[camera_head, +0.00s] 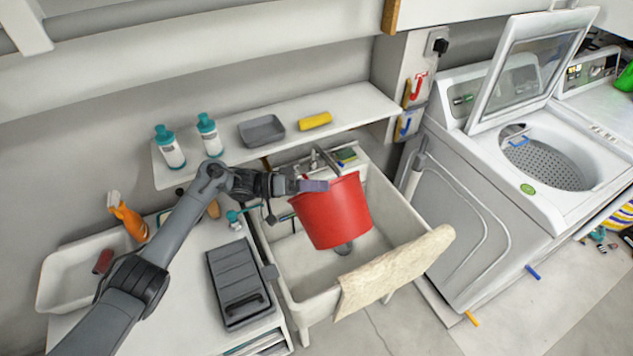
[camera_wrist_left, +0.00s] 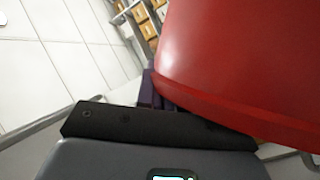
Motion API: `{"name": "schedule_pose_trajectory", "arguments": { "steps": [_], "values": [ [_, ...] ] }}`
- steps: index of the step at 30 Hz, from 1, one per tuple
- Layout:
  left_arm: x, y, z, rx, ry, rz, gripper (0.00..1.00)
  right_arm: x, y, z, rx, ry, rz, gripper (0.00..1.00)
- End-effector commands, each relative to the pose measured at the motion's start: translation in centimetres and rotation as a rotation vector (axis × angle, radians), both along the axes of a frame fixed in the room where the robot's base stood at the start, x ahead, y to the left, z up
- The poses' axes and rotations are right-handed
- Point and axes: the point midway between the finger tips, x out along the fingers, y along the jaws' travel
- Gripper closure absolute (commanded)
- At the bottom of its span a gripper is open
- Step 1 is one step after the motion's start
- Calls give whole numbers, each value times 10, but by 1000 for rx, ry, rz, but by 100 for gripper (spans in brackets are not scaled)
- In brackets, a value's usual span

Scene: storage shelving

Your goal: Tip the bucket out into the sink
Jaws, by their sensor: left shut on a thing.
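A red bucket (camera_head: 333,212) hangs in the air over the white sink (camera_head: 290,293), slightly tilted, with its rim up. My left gripper (camera_head: 314,186) is shut on the bucket's rim at its left side. In the left wrist view the bucket (camera_wrist_left: 245,65) fills the upper right, and a purple finger of my left gripper (camera_wrist_left: 152,92) touches it. The inside of the bucket is hidden, so I cannot tell what it holds. The sink basin below looks empty around its dark drain (camera_head: 343,248). My right gripper does not show.
A tap (camera_head: 318,160) stands behind the bucket. A cream towel (camera_head: 395,272) hangs over the sink's front edge. A grey case (camera_head: 238,283) lies on the counter at left. A shelf (camera_head: 350,105) with bottles runs above. An open washing machine (camera_head: 500,190) stands at right.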

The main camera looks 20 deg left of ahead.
Motion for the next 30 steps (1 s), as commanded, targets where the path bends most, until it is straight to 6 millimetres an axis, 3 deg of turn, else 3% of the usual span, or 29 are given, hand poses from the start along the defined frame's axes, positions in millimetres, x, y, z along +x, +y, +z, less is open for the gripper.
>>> {"name": "schedule_pose_trajectory", "arguments": {
  "steps": [1,18,30],
  "values": [
    [-2,-2,7,27,-24,-1,100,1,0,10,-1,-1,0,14],
    [-20,-24,23,444,-361,-2,100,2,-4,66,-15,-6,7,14],
    [-24,-30,24,693,-563,0,100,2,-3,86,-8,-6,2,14]
  ]
}}
